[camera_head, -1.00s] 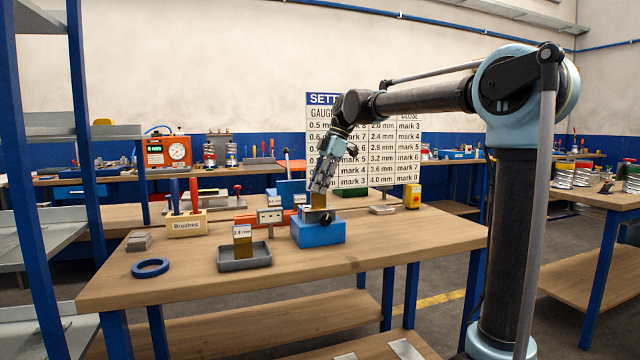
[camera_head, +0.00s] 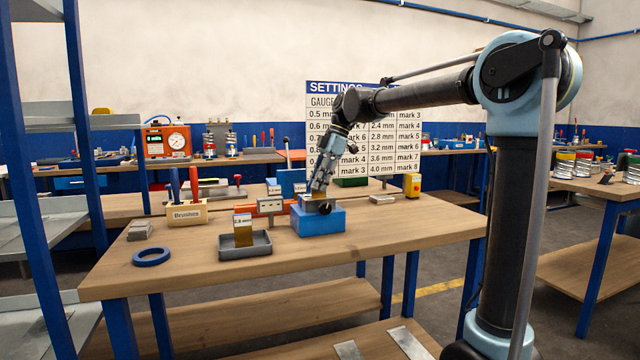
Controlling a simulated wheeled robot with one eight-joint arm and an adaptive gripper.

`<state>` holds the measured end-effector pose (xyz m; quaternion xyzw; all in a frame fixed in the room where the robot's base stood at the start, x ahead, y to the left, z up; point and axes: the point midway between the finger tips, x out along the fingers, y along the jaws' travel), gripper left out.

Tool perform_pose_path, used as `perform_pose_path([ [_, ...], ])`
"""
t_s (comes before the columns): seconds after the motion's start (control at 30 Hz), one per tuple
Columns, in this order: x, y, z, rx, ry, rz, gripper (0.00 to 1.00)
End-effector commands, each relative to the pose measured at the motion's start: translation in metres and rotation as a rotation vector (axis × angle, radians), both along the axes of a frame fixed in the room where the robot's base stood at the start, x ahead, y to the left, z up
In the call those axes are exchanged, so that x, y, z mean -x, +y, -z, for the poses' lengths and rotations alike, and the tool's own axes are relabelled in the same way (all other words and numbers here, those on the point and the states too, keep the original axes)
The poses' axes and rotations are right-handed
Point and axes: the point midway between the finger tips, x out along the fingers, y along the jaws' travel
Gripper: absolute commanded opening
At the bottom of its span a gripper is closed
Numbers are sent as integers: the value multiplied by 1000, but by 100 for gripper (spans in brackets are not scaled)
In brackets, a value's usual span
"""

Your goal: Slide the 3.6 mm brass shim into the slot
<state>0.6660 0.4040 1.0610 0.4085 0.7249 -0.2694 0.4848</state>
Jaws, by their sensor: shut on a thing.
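My gripper (camera_head: 319,188) points down over the blue block (camera_head: 318,222) on the wooden bench. It is shut on a brass shim (camera_head: 318,196), of which only a small brass-coloured patch shows at the fingertips. The shim is at the grey top of the block. The slot itself is too small to make out, and I cannot tell how deep the shim sits in it. A dark round knob (camera_head: 325,207) is on the front of the block's top. Another brass shim (camera_head: 243,234) with a white label stands upright in a grey tray (camera_head: 258,248).
A Brushes holder (camera_head: 187,212) and a blue ring (camera_head: 151,257) are on the left of the bench (camera_head: 200,275). An orange fixture (camera_head: 271,205) is behind the tray. A yellow switch box (camera_head: 412,184) stands at the right. The front right of the bench is clear.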

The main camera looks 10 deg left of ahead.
Motion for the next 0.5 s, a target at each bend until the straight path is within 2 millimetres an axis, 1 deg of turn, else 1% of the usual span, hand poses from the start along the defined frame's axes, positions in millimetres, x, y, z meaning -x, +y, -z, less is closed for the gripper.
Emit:
perform_pose_path([
  [0.1,0,0,0,0,0,0,0],
  [0.13,0,0,0,0,0,0,19],
  [0.17,0,0,0,0,0,0,26],
  [0.2,0,0,0,0,0,0,35],
  [0.23,0,0,0,0,0,0,38],
  [0.5,0,0,0,0,0,0,38],
])
